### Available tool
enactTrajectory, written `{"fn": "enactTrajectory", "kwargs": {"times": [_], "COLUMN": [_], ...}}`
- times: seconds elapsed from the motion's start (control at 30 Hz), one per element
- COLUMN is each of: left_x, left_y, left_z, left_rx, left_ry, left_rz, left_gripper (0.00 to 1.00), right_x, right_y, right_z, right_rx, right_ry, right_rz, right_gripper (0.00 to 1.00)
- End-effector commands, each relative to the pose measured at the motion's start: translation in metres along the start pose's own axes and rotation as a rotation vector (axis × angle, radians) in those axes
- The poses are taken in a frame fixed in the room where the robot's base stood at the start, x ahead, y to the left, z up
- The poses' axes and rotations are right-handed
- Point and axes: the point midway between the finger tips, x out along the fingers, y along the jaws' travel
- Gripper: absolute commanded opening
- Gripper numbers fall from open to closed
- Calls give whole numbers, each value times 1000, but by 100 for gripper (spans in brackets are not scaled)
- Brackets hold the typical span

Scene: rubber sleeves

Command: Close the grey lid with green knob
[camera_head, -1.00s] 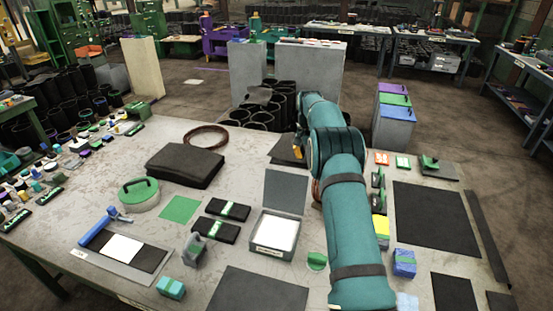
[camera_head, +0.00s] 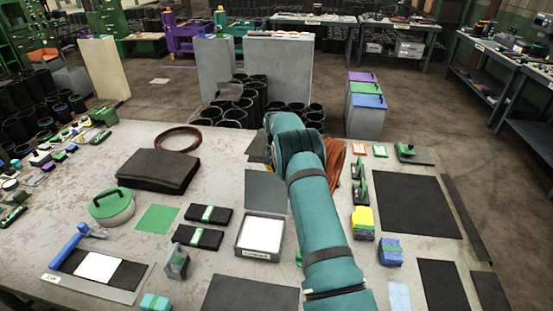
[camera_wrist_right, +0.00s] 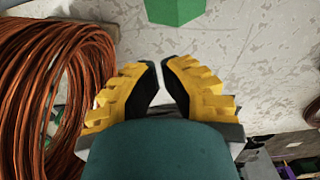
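A grey open-topped box (camera_head: 261,236) with a white inside and a front label stands mid-table in the head view. A flat grey panel (camera_head: 265,190), which looks like its lid, is swung open behind it. No green knob shows on the panel's visible face. My right arm comes down just right of the box and hides its own gripper in the head view. In the wrist view my right gripper (camera_wrist_right: 160,72) has its yellow fingers nearly together, with nothing between the tips. A green block (camera_wrist_right: 175,9) lies beyond the tips; I cannot tell whether it is the knob.
A copper wire coil (camera_wrist_right: 50,85) stands close left of the gripper in the wrist view. Two black cases (camera_head: 198,237) with green bands lie left of the box. A round green-handled container (camera_head: 111,206) and a black mat (camera_head: 418,203) lie farther out.

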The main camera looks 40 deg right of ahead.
Motion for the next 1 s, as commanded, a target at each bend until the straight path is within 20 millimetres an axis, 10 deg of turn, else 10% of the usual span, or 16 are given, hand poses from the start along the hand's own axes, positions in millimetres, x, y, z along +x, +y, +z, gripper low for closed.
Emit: {"fn": "enactTrajectory", "kwargs": {"times": [1.0], "left_x": [-4], "left_y": [1], "left_z": [0], "left_rx": [0], "left_ry": [0], "left_rz": [1], "left_gripper": [57], "right_x": [-17], "right_y": [0], "right_z": [32], "right_rx": [0], "right_ry": [13], "right_rz": [-3], "right_gripper": [0]}}
